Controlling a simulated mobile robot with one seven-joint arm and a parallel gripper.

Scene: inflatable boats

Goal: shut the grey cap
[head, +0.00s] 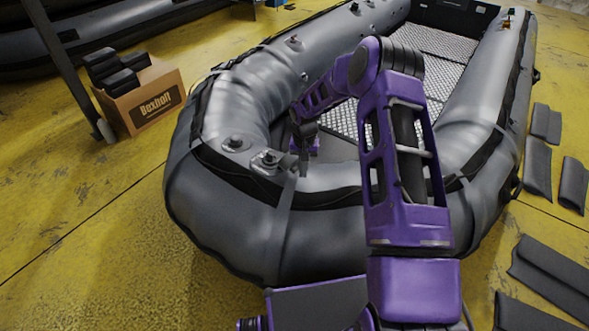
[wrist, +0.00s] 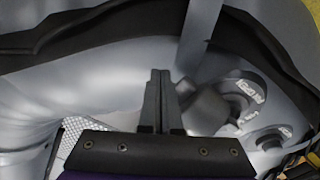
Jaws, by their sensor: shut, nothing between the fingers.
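The grey boat (head: 250,225) has two round valves on its bow tube. The nearer valve (head: 262,165) has a grey cap (head: 271,156) that looks tilted up beside its opening. In the wrist view the grey cap (wrist: 207,108) stands just right of my fingers, next to a labelled valve ring (wrist: 252,90). My gripper (head: 304,172) points down at the bow tube, right of the nearer valve. In the wrist view my gripper (wrist: 158,78) is shut and empty. I cannot tell whether the fingers touch the cap.
A second valve (head: 234,144) sits left of the first; it also shows in the wrist view (wrist: 270,139). A dark strap (wrist: 200,30) runs over the tube. A cardboard box (head: 150,98) stands on the yellow floor at left. Dark pads (head: 538,165) lie at right.

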